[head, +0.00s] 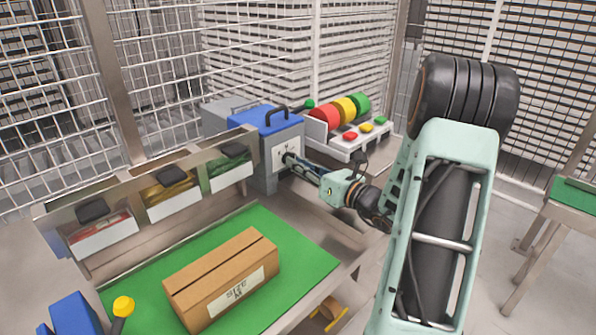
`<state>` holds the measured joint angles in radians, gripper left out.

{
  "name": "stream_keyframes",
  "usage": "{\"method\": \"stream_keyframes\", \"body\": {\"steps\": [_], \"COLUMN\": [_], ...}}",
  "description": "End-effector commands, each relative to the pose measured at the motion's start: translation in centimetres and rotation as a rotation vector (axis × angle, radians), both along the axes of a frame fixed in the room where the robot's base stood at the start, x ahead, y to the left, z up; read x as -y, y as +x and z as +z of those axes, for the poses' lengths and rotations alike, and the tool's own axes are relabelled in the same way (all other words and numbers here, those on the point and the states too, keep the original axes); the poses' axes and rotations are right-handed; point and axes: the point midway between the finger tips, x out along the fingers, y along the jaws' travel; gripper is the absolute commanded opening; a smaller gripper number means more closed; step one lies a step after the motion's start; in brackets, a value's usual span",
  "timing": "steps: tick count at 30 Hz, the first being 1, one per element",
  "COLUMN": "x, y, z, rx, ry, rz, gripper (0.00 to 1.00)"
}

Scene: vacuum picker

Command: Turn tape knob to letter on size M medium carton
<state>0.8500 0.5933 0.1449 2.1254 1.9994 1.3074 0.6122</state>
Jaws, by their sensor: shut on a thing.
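The medium carton (222,279) lies on a green mat, and its white label (237,285) reads "SIZE M". The tape machine (268,143) is a grey box with a blue top and a black handle. My gripper (290,162) reaches its white front plate (281,152) from the right and is shut at the knob there. The knob itself is mostly hidden by my gripper. A letter on the plate is too small to read surely, so I cannot tell the knob's setting.
Red, yellow and green rolls (342,109) stand right of the machine, with coloured buttons in front. Several bins (172,196) hang left of it. A yellow-topped lever (123,307) and a blue block (76,313) are at the lower left. The green mat (305,262) is clear around the carton.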

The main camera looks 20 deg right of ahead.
Motion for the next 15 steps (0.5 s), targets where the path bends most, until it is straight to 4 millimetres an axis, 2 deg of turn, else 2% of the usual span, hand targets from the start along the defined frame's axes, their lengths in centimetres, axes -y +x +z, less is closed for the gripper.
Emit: {"method": "stream_keyframes", "body": {"steps": [6,15], "x": [-0.03,-0.01], "y": [-0.03,-0.05], "z": [-0.38,-0.2], "rx": [0.047,0.081], "ry": [-0.133,-0.23], "rz": [0.0,0.0], "gripper": [0.0,0.0]}}
